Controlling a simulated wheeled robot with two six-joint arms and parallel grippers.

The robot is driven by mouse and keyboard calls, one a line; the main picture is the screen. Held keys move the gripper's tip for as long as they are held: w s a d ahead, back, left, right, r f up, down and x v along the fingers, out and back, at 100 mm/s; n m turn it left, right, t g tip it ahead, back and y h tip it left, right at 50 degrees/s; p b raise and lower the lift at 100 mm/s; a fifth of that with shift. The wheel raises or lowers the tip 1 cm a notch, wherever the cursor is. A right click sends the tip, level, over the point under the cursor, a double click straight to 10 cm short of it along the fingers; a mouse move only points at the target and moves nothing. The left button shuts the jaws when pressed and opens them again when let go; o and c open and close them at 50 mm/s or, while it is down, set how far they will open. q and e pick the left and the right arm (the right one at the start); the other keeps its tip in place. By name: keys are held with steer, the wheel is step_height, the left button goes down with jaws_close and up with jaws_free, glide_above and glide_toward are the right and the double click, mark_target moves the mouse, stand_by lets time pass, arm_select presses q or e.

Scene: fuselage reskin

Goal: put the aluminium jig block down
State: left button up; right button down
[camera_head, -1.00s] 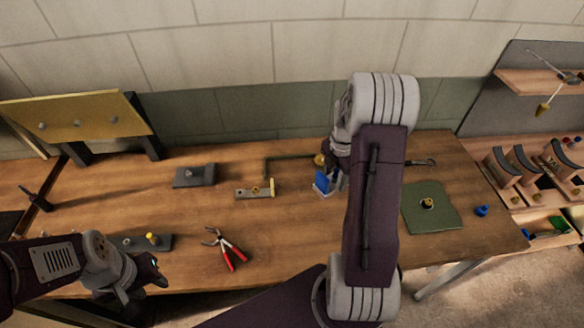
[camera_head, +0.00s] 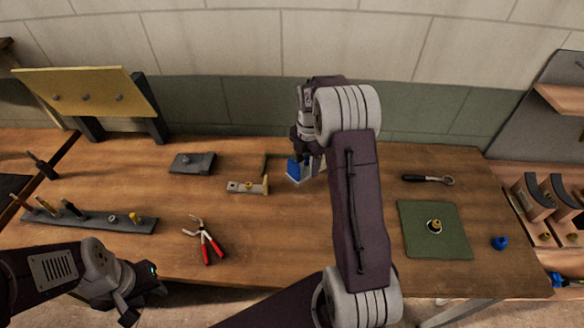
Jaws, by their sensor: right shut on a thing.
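My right gripper (camera_head: 304,166) is shut on a small block with a blue face and a pale metal lower edge (camera_head: 294,175), which I take to be the aluminium jig block. My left gripper (camera_head: 143,296) hangs by the bench's front edge, apart from the block. Its fingers are too unclear to tell open from shut.
A pale bar with a brass-coloured end (camera_head: 247,187) lies left of the block. A dark grey block (camera_head: 192,163), red-handled pliers (camera_head: 206,241), a tool rack (camera_head: 90,220), a green mat (camera_head: 412,240) and a ratchet (camera_head: 427,179) lie on the bench (camera_head: 260,240). The wood before the block is clear.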

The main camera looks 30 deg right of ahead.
steer(key=w+f, duration=0.1)
steer(key=w, duration=0.1)
steer(key=w+a+f+p, duration=0.1)
steer(key=w, duration=0.2)
steer(key=w+a+f, duration=0.1)
steer(key=w+f, duration=0.1)
steer(key=shift+w, duration=0.15)
steer(key=shift+w+f, duration=0.3)
steer(key=shift+f, duration=0.05)
step_height(320, 180, down, 4)
steer(key=shift+a+r+p, duration=0.1)
steer(key=shift+r+p, duration=0.15)
steer(key=shift+p, duration=0.45)
steer(key=shift+f, duration=0.25)
steer(key=shift+f, duration=0.15)
steer(key=c, duration=0.5)
jaws_free()
